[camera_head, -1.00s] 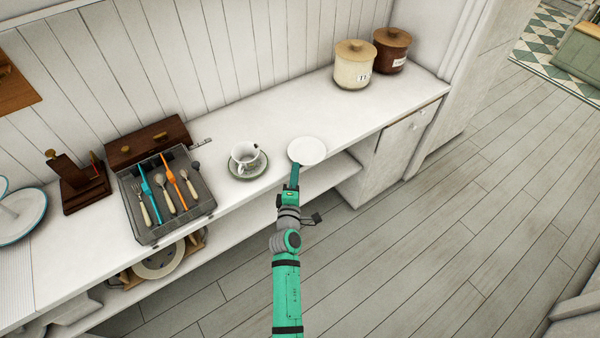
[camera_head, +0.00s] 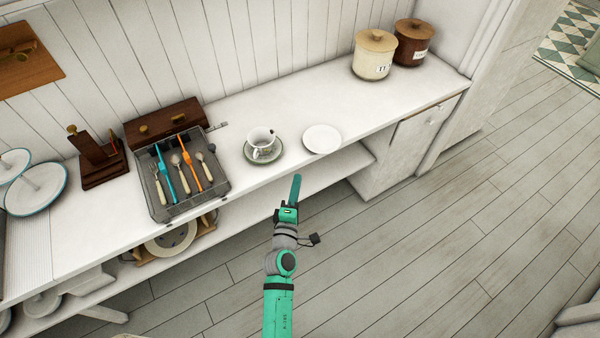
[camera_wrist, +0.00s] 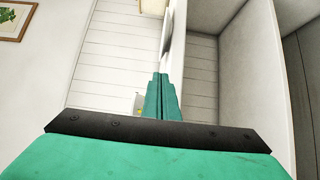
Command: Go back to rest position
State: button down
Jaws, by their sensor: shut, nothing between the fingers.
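My gripper (camera_head: 296,188) is shut and empty in the head view. It is in front of the counter's front edge, apart from the white plate (camera_head: 322,138) lying on the countertop. In the wrist view, the shut fingers (camera_wrist: 162,97) point toward the white shelving and plank wall, with nothing between them.
The white counter (camera_head: 285,105) carries a cup (camera_head: 261,140) on a saucer, a grey cutlery tray (camera_head: 160,213), a tiered stand (camera_head: 36,190) and two lidded jars (camera_head: 374,56). A lower shelf (camera_head: 330,180) runs beneath. The wooden floor (camera_head: 430,240) at right is clear.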

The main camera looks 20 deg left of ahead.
jog(key=shift+v, duration=1.15)
jog(key=s+d+f+m+g+h, duration=0.1)
jog(key=s+d+f+m, duration=0.1)
jog(key=s+d+m, duration=0.45)
jog(key=s+d+f+m+h, duration=0.1)
jog(key=s+d+m, duration=0.25)
jog(key=s, duration=0.55)
jog(key=s+d+r+m+h, duration=0.1)
jog(key=s+d+r+m, duration=0.1)
jog(key=s+d+m, duration=0.1)
jog(key=s+d+r+m+h, duration=0.1)
jog(key=s+d+r+m, duration=0.2)
jog(key=s, duration=0.5)
jog(key=s+d+r+m+g+h, duration=0.1)
jog(key=s+d+r+m, duration=0.1)
jog(key=s+d+m, duration=0.2)
jog(key=s+d, duration=0.2)
jog(key=shift+d+r+m, duration=0.25)
jog(key=shift+d+m, duration=0.15)
jog(key=c, duration=1.9)
grip_release()
jog(key=shift+s+d+r, duration=0.2)
jog(key=shift+s+r, duration=0.05)
jog(key=shift+s, duration=0.15)
